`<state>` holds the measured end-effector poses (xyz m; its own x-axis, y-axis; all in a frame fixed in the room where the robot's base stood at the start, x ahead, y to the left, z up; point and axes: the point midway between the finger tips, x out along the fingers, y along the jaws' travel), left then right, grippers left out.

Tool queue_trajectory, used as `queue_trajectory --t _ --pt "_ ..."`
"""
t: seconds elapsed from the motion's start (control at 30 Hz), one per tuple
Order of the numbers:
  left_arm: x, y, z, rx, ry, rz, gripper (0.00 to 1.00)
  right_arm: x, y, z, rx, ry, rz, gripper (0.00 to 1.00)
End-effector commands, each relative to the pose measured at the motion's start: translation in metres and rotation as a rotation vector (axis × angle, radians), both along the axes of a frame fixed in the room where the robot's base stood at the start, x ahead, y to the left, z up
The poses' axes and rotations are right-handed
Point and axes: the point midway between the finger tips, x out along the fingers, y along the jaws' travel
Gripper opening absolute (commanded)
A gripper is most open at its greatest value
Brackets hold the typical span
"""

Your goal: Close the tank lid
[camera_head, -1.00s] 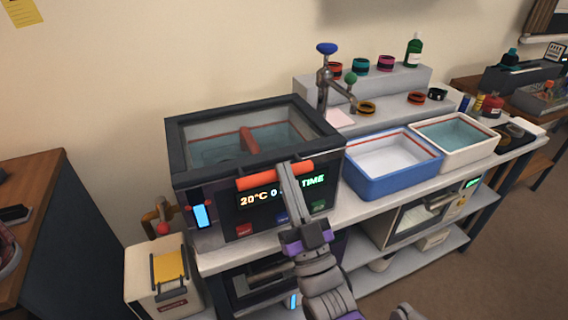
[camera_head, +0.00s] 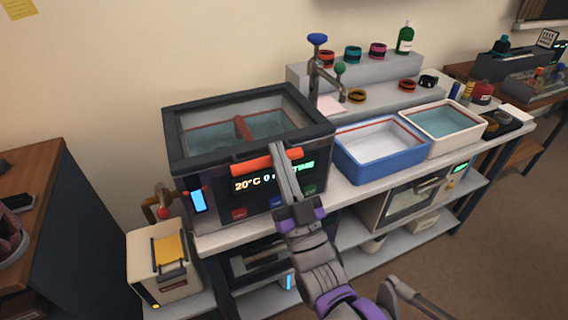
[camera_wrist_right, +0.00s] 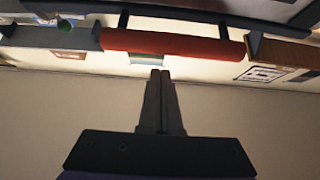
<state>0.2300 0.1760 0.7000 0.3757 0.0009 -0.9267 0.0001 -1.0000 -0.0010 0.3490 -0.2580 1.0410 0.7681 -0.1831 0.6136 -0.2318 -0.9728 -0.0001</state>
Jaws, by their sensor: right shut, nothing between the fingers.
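The tank (camera_head: 216,208) is a dark box with a lit front panel reading 20°C. Its lid (camera_head: 183,156) is a dark frame around a clear pane and lies over the top, looking down on the tank or nearly so; any small gap is hard to tell. A red bar handle (camera_head: 252,165) runs along the lid's front edge. My right gripper (camera_head: 278,148) is shut and empty, its fingertips overlapping the handle's right end in the head view. In the right wrist view the shut fingertips (camera_wrist_right: 160,74) are just short of the red handle (camera_wrist_right: 172,45); contact is unclear. My left gripper is not in view.
A blue tray (camera_head: 376,172) and a white tray of liquid (camera_head: 462,146) stand right of the tank. A tap (camera_head: 316,70) rises behind it. A stepped grey shelf (camera_head: 300,75) holds lens rings and a green bottle (camera_head: 405,38). A pale box (camera_head: 150,262) with yellow sits front left.

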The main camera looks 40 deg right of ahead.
Motion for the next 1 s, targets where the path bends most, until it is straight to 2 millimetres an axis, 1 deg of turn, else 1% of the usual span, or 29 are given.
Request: queue_trajectory --t 0.03,0.1,0.2,0.3,0.4,0.5,0.63,0.83,0.93,0.97,1.0 --pt "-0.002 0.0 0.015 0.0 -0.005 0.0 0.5 -0.002 0.0 0.015 -0.001 -0.007 0.001 0.0" --pt "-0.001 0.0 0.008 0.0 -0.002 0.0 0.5 -0.014 0.004 -0.01 0.0 -0.005 0.002 0.0" --pt "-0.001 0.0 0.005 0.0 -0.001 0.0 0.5 -0.028 0.007 -0.03 -0.002 -0.005 0.002 0.0" --pt "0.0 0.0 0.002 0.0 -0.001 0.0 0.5 -0.041 0.01 -0.046 -0.002 -0.005 0.001 0.0" --pt "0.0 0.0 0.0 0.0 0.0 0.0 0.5 -0.05 0.012 -0.058 -0.001 -0.006 0.001 0.0" --pt "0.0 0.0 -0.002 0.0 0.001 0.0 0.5 -0.056 0.013 -0.066 -0.001 -0.006 0.001 0.0" --pt "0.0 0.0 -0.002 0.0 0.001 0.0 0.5 -0.06 0.014 -0.07 -0.002 -0.007 0.0 0.0" --pt "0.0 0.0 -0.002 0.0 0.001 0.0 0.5 -0.06 0.014 -0.071 0.0 -0.002 0.001 0.0" --pt "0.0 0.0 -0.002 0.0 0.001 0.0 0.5 -0.05 0.016 -0.079 0.009 0.054 0.013 0.0" --pt "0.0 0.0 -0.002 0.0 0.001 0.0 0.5 -0.045 0.017 -0.084 0.015 0.088 0.02 0.0" --pt "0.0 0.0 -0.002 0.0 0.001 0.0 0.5 -0.037 0.019 -0.093 0.025 0.147 0.032 0.0"
